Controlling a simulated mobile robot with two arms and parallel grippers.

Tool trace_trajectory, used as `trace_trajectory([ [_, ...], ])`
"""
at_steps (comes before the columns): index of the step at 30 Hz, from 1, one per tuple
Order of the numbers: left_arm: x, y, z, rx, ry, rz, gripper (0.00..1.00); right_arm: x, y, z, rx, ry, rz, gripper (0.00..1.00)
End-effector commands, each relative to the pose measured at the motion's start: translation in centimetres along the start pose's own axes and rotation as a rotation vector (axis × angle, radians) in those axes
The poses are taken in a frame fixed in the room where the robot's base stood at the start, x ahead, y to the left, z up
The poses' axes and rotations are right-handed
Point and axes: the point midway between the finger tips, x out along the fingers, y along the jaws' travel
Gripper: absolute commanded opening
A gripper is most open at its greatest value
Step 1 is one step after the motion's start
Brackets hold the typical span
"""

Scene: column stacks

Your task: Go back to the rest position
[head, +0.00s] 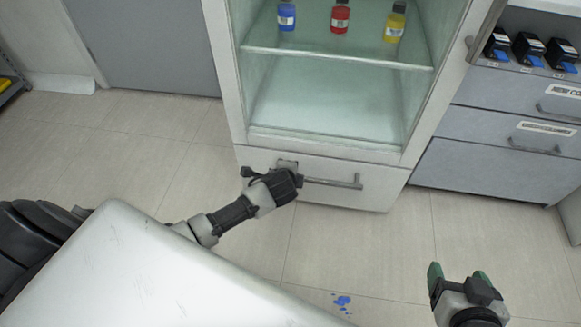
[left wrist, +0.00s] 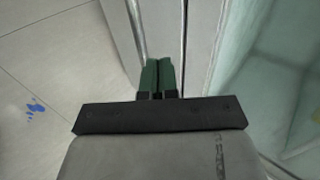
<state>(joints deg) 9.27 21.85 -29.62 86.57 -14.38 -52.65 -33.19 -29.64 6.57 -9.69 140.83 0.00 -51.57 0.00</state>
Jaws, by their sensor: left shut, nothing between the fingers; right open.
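My left arm reaches in from the left in the head view, and its wrist (head: 275,186) hangs in front of the drawer under the cabinet, over the left part of the drawer handle (head: 335,183). The fingers are hidden there. In the left wrist view my left gripper (left wrist: 159,70) has its green fingers shut together with nothing between them, beside the pale cabinet front. My right gripper (head: 458,272) is open and empty over the floor at the lower right of the head view, its green fingers apart.
An open-looking cabinet (head: 235,80) holds blue (head: 286,16), red (head: 340,18) and yellow (head: 395,22) bottles on a shelf. Grey drawers (head: 500,170) stand at the right, with black devices (head: 529,47) above. Blue spots (head: 342,300) mark the floor.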

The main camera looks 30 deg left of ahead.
Motion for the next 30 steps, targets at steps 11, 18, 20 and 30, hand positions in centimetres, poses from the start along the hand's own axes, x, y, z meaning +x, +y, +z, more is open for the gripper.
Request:
trace_trajectory([
  [11,-1.9,1.0,-1.4,-0.084,0.049,0.015,0.00,-0.1,0.1,0.4,0.000,-0.025,0.001,0.72],
  [18,-11.7,3.1,-4.9,-0.573,0.254,0.090,0.00,-0.1,0.1,0.3,0.000,-0.024,0.001,0.72],
  [20,-13.7,3.0,-4.9,-0.674,0.285,0.102,0.00,-0.1,0.1,0.3,0.000,-0.024,0.001,0.72],
  [30,-21.9,1.7,-3.4,-1.068,0.385,0.137,0.00,-0.1,0.1,0.3,0.000,-0.024,0.001,0.72],
])
